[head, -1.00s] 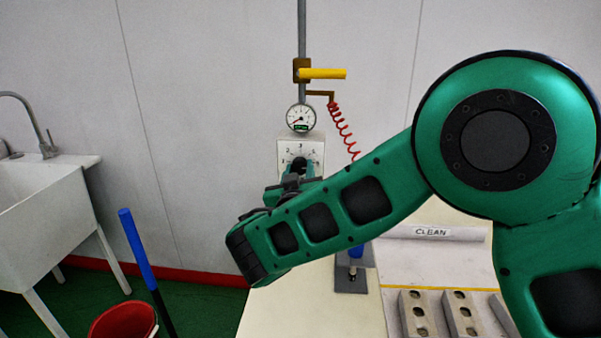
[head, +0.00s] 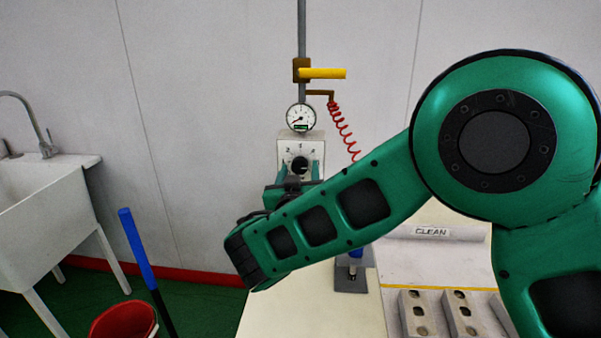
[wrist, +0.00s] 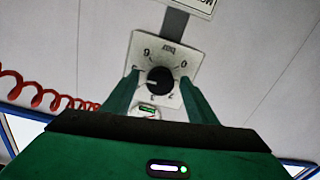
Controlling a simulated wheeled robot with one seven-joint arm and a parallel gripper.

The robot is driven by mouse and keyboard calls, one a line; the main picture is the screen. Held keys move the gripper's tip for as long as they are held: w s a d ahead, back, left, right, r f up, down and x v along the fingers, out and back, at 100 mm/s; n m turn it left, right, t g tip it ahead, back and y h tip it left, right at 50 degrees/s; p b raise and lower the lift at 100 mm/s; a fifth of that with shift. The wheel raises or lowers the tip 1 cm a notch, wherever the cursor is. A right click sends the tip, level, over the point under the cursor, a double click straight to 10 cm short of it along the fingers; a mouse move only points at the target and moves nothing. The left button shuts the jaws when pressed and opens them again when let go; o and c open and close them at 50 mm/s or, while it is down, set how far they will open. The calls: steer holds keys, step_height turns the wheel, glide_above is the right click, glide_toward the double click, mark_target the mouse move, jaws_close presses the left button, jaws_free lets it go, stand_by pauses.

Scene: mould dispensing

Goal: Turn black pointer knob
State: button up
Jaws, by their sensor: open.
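The black pointer knob (head: 299,165) sits at the middle of a pale dial plate marked with numbers, on the wall-side post. In the wrist view the knob (wrist: 159,81) shows upside down, with a white pointer line toward the picture's left. The dial plate (wrist: 185,46) shows around it. My gripper (head: 298,176) is in front of the dial. In the wrist view its two green fingers (wrist: 160,92) stand apart, one on each side of the knob, with visible gaps. Whether the fingertips reach the knob's depth I cannot tell.
A round gauge (head: 301,117) is just above the dial. A yellow-handled valve (head: 322,73) and a coiled red hose (head: 342,132) are close by. Grey moulds (head: 462,314) lie on the table at lower right. A sink (head: 45,215) and a red bucket (head: 124,320) are at left.

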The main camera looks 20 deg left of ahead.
steer(key=v, duration=1)
steer(key=shift+s, duration=0.1)
